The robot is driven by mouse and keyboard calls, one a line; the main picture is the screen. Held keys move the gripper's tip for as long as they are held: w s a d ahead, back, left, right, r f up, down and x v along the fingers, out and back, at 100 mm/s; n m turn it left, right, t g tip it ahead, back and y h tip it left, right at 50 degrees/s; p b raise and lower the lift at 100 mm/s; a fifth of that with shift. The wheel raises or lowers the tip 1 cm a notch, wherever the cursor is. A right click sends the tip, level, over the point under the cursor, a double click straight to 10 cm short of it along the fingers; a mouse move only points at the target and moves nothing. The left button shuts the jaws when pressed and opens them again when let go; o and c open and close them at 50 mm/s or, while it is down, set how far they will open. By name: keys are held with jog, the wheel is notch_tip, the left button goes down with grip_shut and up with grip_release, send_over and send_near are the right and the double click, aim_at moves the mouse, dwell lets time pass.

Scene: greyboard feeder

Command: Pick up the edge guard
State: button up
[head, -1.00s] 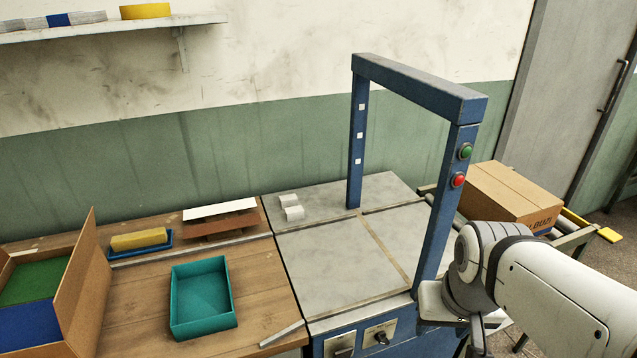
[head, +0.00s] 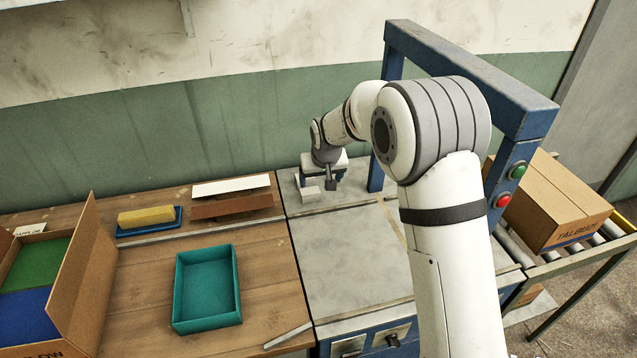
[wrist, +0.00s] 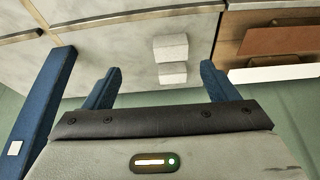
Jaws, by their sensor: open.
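The edge guard appears to be the small pale grey piece (head: 311,194) on the far part of the grey machine top. In the wrist view it shows as two pale faces (wrist: 171,48), one above the other. My gripper (head: 317,184) is at the far part of the machine top, close to the piece, and partly covers it in the head view. In the wrist view my gripper (wrist: 160,82) is open, with its blue fingers apart. The piece lies in line with the gap between them; nothing is held. I cannot tell whether the fingers touch it.
A blue frame (head: 480,85) arches over the machine top on the right. A brown board and a white board (head: 232,187) lie to the left, near a yellow block (head: 146,215) in a blue tray. A teal tray (head: 207,315) and a cardboard box (head: 80,270) stand nearer.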

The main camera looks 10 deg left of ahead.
aim_at(311, 193)
jog(key=shift+w+a+r+p+x, duration=0.1)
jog(key=shift+a+p+x, duration=0.3)
jog(key=shift+x, duration=1.4)
jog(key=shift+w+a+r+p+x, duration=0.15)
jog(key=shift+a+p+x, duration=0.2)
jog(key=shift+x, duration=1.5)
jog(key=shift+w+a+r+p+x, duration=0.1)
jog(key=shift+a+p+x, duration=0.25)
jog(key=shift+x, duration=1.45)
jog(key=c, duration=1.1)
